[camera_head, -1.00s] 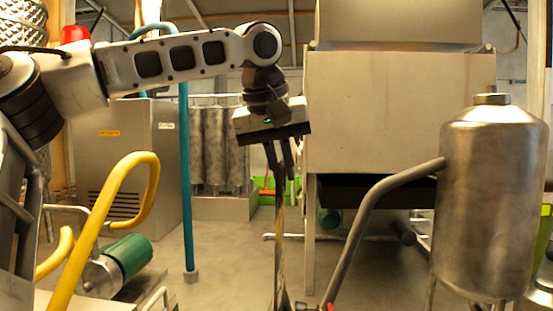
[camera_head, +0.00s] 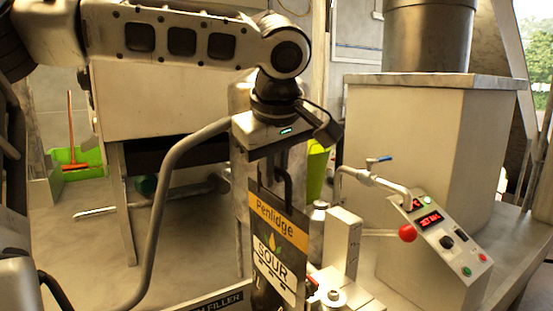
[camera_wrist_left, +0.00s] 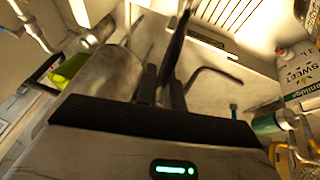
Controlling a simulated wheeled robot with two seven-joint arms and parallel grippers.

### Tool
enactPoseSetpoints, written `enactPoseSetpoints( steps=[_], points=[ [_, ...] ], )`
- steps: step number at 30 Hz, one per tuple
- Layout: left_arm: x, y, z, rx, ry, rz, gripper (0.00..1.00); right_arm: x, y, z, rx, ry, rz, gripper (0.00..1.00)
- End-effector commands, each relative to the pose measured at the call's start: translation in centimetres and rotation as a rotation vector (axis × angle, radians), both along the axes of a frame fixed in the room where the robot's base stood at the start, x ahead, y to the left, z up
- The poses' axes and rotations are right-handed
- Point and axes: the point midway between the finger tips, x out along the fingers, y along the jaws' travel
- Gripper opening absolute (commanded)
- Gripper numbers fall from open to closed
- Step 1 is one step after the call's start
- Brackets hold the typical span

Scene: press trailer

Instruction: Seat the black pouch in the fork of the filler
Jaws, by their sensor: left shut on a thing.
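The black pouch (camera_head: 277,245), with an orange band and a white panel reading "Penlidge" and "SOUR", hangs upright below my left gripper (camera_head: 282,178). The gripper is shut on its top edge. In the left wrist view the gripper (camera_wrist_left: 163,92) holds the pouch (camera_wrist_left: 176,42), seen nearly edge-on. The filler (camera_head: 345,245) has a pale upright block and red-tipped parts just right of the pouch's lower end. I cannot make out its fork clearly, and the pouch's bottom hides part of that area. My right gripper is not in view.
A control panel (camera_head: 440,240) with lit displays and a red knob (camera_head: 407,233) stand right of the filler. A bent grey pipe (camera_head: 165,190) rises left of the pouch. Another pouch (camera_wrist_left: 298,75), marked "SWEET", shows in the left wrist view.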

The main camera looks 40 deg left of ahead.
Motion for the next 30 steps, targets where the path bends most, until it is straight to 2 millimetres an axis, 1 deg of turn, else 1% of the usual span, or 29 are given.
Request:
enactPoseSetpoints(
  steps=[13, 18, 30],
  points=[
    [0.2, -0.2, -2.3, -0.001, 0.001, -0.004, 0.00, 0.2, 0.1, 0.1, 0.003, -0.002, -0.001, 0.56],
    [0.2, -0.2, -3.5, 0.000, 0.000, -0.005, 0.00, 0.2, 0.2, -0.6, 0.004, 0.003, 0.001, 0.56],
    [0.2, -0.2, -5.9, -0.001, 0.000, -0.005, 0.00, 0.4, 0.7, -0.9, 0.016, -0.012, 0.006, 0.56]
  ],
)
